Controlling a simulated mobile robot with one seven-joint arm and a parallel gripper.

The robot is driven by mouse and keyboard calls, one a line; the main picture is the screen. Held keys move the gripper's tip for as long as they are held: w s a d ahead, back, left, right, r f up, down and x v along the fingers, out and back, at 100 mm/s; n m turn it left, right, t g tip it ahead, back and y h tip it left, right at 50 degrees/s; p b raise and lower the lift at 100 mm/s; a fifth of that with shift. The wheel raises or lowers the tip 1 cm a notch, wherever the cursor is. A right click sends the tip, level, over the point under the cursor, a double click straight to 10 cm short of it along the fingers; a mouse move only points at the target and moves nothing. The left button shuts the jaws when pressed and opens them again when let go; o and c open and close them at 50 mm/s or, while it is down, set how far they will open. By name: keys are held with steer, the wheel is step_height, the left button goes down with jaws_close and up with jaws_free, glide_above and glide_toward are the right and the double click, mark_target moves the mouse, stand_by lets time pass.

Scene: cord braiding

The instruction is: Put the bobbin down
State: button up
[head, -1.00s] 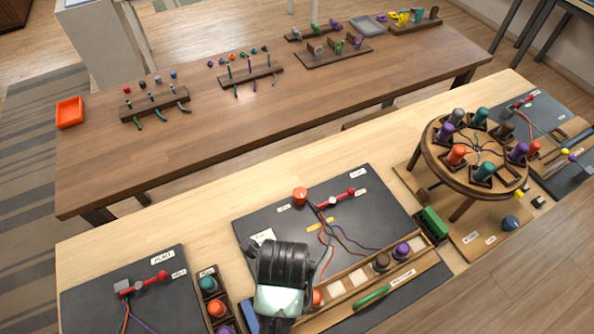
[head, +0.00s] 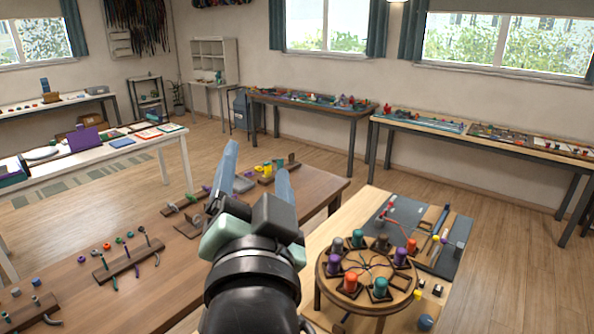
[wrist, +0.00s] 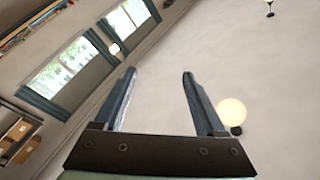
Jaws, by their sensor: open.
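My gripper (head: 255,158) is raised in front of the head camera, its two blue-grey fingers apart and pointing up and away. The wrist view also shows the gripper (wrist: 158,75) open, with nothing between its fingers, facing wall and windows. Several bobbins stand around the round wooden braiding stand (head: 322,290), right of my gripper, among them a red bobbin (head: 351,283), a purple bobbin (head: 400,257) and a teal bobbin (head: 380,288). My gripper touches none of them. I cannot tell which bobbin the task means.
A brown table (head: 150,225) with pegged wooden racks lies to the left, partly behind my arm. A dark mat (head: 405,218) with a red tool lies beyond the round stand. White and wooden tables line the walls. Open floor (head: 480,260) lies to the right.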

steer(key=s+d+r+n+t+h+b, duration=0.1)
steer(key=s+d+r+n+t, duration=0.1)
steer(key=s+r, duration=0.3)
steer(key=s+d+r+n+t+b, duration=0.1)
steer(key=s+r+n+t, duration=0.3)
steer(key=r, duration=0.7)
steer(key=shift+s+d+t+h, duration=0.4)
steer(key=shift+s+d+t, duration=0.35)
steer(key=shift+s, duration=0.35)
steer(key=shift+a, duration=0.1)
steer(key=shift+c, duration=0.3)
